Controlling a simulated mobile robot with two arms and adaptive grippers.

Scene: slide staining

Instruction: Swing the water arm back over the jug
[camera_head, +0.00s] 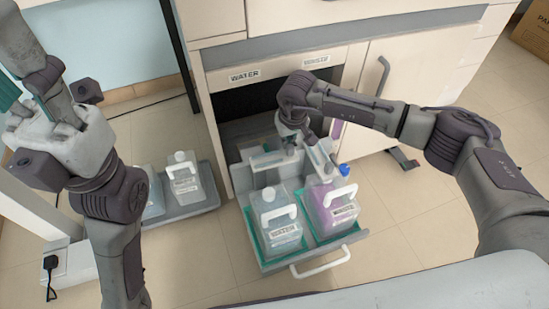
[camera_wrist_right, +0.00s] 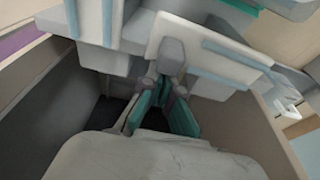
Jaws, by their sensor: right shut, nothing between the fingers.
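The water jug (camera_head: 278,222), clear with a white cap and handle, stands upright at the left of the pulled-out drawer. The water arm (camera_head: 268,161), a pale bar, lies crosswise behind the jug, not over its cap. In the wrist view a white plate with a blue stripe, apparently this arm (camera_wrist_right: 215,60), is close by the fingertips; contact cannot be told. My right gripper (camera_head: 306,139) points down behind the jugs, between the two arms. Its fingers (camera_wrist_right: 168,82) are shut and empty. My left gripper (camera_head: 12,98) is at the left edge, partly cut off.
The waste jug (camera_head: 335,210) with purple liquid stands right of the water jug, under a second pale arm (camera_head: 320,160). The drawer handle (camera_head: 320,262) is in front. Spare jugs (camera_head: 184,180) stand on a grey tray at left. A cabinet door (camera_head: 400,80) is at right.

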